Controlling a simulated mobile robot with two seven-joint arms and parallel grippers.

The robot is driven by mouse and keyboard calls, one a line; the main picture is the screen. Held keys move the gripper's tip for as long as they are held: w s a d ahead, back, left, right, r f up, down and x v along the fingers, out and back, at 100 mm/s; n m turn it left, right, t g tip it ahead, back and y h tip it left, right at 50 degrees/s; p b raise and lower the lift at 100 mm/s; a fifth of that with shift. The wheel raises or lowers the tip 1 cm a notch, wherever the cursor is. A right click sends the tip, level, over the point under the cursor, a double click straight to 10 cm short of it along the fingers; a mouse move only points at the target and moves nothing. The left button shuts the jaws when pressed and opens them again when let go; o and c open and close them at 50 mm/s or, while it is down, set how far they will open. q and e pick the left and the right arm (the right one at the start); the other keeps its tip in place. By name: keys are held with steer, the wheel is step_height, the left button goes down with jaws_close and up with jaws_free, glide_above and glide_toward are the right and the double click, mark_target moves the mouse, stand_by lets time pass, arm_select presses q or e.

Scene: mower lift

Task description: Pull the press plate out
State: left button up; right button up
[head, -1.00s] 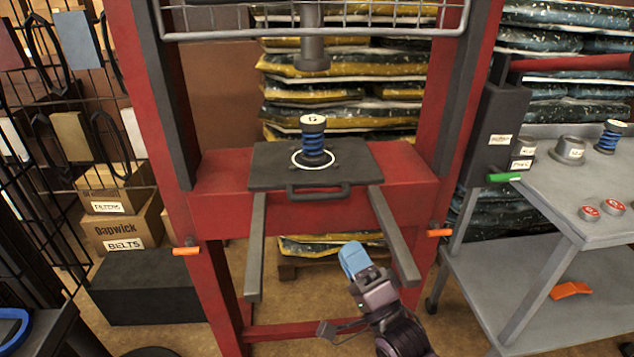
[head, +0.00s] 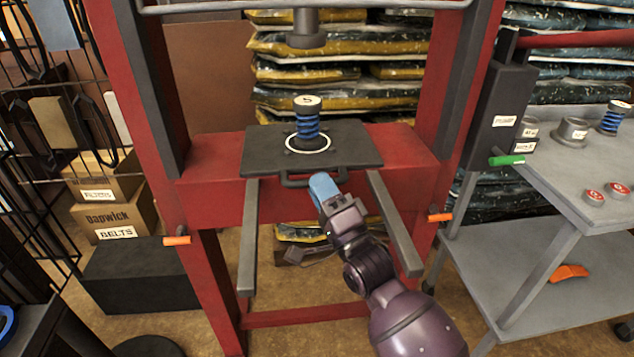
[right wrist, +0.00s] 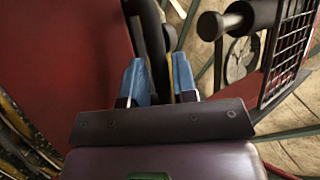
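The press plate (head: 365,148) is a flat dark plate with a loop handle (head: 296,183) at its front edge. It lies on the red crossbeam of the press. A blue spring (head: 307,126) with a white-labelled cap stands upright on it, inside a white ring. My right gripper (head: 323,187) has its blue fingertips at the right part of the handle and hides some of it. In the right wrist view the two fingers (right wrist: 161,82) are apart, with dark bar-like parts between and beyond them; contact cannot be told. My left gripper is not in view.
Two grey rails (head: 248,240) extend forward under the plate, and my right arm is close to the right one. Orange-handled pins (head: 177,240) stick out at both posts. A grey cart (head: 560,185) stands at right, boxes (head: 115,216) at left. Floor between the rails looks mostly clear.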

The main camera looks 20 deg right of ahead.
steer(key=shift+w+a+r, duration=0.1)
steer(key=shift+w+r, duration=0.2)
steer(key=shift+w, duration=0.25)
jaws_close()
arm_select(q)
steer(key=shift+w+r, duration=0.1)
arm_select(e)
steer(key=shift+s, duration=0.1)
